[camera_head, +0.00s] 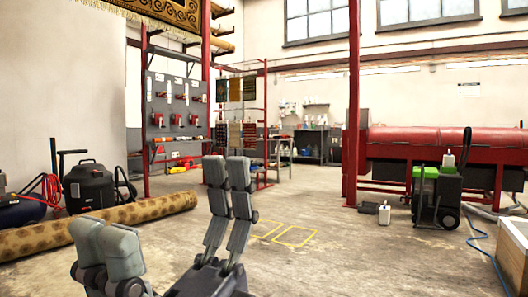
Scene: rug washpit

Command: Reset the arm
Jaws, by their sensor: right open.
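My right gripper (165,203) reaches up from the bottom edge, left of the middle of the head view. Its grey fingers are spread wide apart and nothing is between them. One finger side stands tall near the middle, and the other is lower at the left. The rest of my right arm is mostly below the picture. My left gripper does not show.
A rolled patterned rug (150,208) lies on the floor at left, before a black vacuum (90,187). A red machine (420,142) stands at right, near a green-and-black cart (436,192). A pale box edge (512,250) is at lower right. The middle floor is clear.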

